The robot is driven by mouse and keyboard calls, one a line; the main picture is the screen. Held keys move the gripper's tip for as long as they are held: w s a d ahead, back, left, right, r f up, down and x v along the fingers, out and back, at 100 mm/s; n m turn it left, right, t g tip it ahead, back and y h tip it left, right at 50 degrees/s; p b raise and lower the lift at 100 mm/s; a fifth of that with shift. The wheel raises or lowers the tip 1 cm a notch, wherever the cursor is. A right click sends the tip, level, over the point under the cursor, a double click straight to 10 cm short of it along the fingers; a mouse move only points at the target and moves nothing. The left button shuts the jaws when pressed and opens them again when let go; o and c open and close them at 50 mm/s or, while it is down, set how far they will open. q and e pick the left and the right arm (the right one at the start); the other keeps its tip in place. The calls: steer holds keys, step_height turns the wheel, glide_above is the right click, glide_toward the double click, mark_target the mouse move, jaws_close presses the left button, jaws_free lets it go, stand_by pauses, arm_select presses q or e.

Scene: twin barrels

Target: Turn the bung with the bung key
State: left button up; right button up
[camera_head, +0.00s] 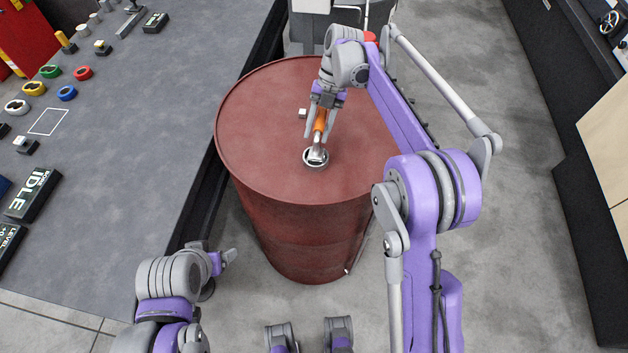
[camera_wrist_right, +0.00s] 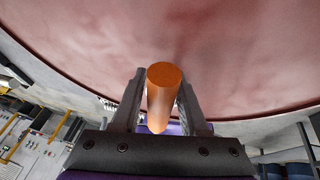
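The red barrel (camera_head: 265,125) stands upright beside the workbench. The bung key has an orange handle (camera_head: 320,121) and a metal head (camera_head: 316,154). The head sits at the round metal bung (camera_head: 309,164) in the barrel top and covers much of it; how they engage is hidden. My right gripper (camera_head: 321,130) is above the barrel top with its fingers on both sides of the handle, shut on it. The right wrist view shows the orange handle (camera_wrist_right: 163,85) between the two fingers. My left gripper (camera_head: 229,257) is low, left of the barrel and apart from it; its opening is unclear.
A small white square fitting (camera_head: 302,113) is on the barrel top. The grey workbench (camera_head: 130,140) on the left carries coloured rings, an IDLE display (camera_head: 33,195) and a LEVEL display (camera_head: 10,243). Bare concrete floor (camera_head: 500,130) lies right of the barrel.

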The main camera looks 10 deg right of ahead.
steer(key=shift+o, duration=1.2)
steer(key=shift+d, duration=0.1)
steer(key=shift+r, duration=0.15)
arm_select(q)
step_height(320, 180, up, 8)
steer(key=w+p, duration=0.3)
steer(key=p, duration=0.3)
steer(key=shift+t, duration=0.3)
arm_select(e)
steer(key=s+a+r+v, duration=0.1)
steer(key=v, duration=1.6)
steer(key=shift+s+a, duration=0.4)
arm_select(q)
steer(key=shift+s, duration=0.2)
arm_select(e)
steer(key=shift+s+r, duration=0.1)
